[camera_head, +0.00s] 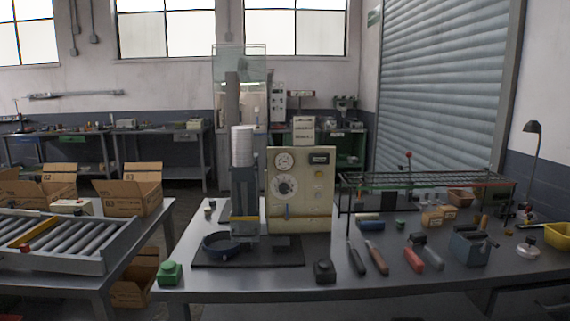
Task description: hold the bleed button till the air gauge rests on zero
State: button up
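A cream control panel (312,198) stands upright near the middle of the workbench. It carries a small upper dial (284,161) and a larger lower dial (284,187); their needle readings are too small to tell. A green button box (169,273) sits at the bench's front left corner. I cannot tell which control is the bleed button. A grey press-like column (244,200) with a pale cylinder on top stands left of the panel. My gripper is not in view.
A blue round pan (222,245) rests on a dark mat (274,259) in front of the column. A roller conveyor (60,242) stands left.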

grip_shut()
dwell(1.8)
